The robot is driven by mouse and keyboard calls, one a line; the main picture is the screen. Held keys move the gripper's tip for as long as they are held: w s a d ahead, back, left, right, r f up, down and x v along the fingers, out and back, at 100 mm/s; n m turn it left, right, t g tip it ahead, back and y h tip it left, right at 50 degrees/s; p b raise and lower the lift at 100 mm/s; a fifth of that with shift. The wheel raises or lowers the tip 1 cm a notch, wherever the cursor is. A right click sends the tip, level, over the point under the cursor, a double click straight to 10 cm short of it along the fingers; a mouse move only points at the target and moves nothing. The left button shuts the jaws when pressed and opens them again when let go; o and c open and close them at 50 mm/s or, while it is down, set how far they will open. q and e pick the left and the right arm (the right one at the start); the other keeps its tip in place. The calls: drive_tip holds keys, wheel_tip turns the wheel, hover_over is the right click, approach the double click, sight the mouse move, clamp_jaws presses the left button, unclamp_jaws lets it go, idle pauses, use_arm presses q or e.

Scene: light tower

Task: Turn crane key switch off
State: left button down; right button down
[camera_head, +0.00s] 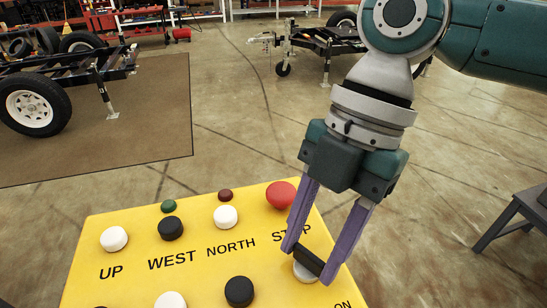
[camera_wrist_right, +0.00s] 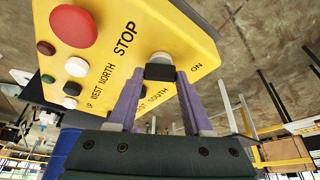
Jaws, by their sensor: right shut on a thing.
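The crane control panel is a yellow box (camera_head: 200,262) with labelled buttons at the bottom of the head view. The key switch (camera_head: 308,260) is a black bar on a pale round base, below the word STOP and up-left of the word ON. My right gripper (camera_head: 316,262) comes down from above, with its purple fingers on either side of the black bar, shut on it. In the right wrist view the key switch (camera_wrist_right: 160,70) sits between the fingertips, with its pale base behind it. My left gripper is not in view.
A red stop button (camera_head: 281,195) stands just above the key switch, near the fingers. White and black buttons, including a white one (camera_head: 225,217), lie to the left. A dark stool (camera_head: 515,215) is at the right. Open concrete floor surrounds the panel.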

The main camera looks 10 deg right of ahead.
drive_tip(key=shift+c, duration=1.6)
unclamp_jaws()
drive_tip(key=b+v, duration=0.1)
drive_tip(key=v, duration=0.9)
